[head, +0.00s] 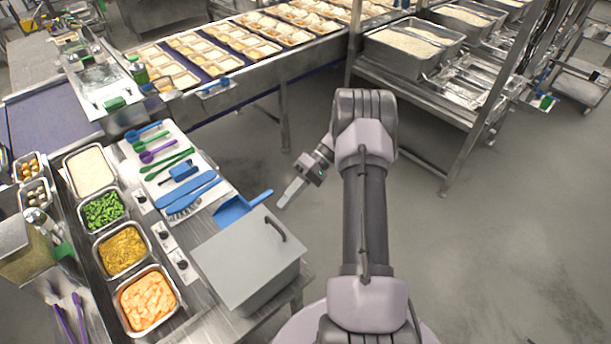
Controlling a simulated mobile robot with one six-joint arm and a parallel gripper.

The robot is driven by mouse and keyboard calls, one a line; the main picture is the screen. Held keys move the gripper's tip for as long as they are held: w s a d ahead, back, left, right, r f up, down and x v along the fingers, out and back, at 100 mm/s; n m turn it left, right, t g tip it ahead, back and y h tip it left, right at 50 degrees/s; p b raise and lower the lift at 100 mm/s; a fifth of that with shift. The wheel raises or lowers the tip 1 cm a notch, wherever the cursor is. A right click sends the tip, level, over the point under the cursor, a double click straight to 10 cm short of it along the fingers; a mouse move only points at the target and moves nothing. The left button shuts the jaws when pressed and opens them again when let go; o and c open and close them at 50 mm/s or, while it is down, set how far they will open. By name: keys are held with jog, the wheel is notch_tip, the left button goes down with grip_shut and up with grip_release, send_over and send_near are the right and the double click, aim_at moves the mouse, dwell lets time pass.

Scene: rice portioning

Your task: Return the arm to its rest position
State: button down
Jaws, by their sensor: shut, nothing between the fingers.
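My arm rises from the bottom right of the head view, bends at the top and reaches back down to the left. My gripper (291,193) hangs over the grey floor just right of the steel worktable. Its fingers are closed together with nothing held. It is apart from the blue scoop (243,207) and the lidded steel box (247,262), which sit at the table's right edge to its left.
A mat holds colored utensils (160,158). A conveyor (187,90) carries meal trays behind. A rack (405,52) stands at back right. Floor to the right is clear.

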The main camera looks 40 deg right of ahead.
jog(key=d+r, duration=0.2)
jog(key=d, duration=0.5)
jog(key=a+r+m+h+b, duration=0.1)
jog(key=a+r+h+b, duration=0.25)
jog(key=a+b, duration=0.35)
jog(key=a+r+h+b, duration=0.3)
jog(key=a+r+b, duration=0.2)
jog(key=a, duration=0.4)
jog(key=s+a+f+m+t+h+b, duration=0.1)
jog(key=s+a+f+t+b, duration=0.2)
jog(key=s+a+b, duration=0.2)
jog(key=s+a+f+m+t+h+b, duration=0.2)
jog(key=s+a+f+b, duration=0.2)
jog(key=s+a, duration=0.5)
jog(key=shift+s+a+f+m+t+b, duration=0.2)
jog(key=shift+s+m+t+b, duration=0.15)
jog(key=shift+s, duration=0.75)
jog(key=shift+h, duration=0.25)
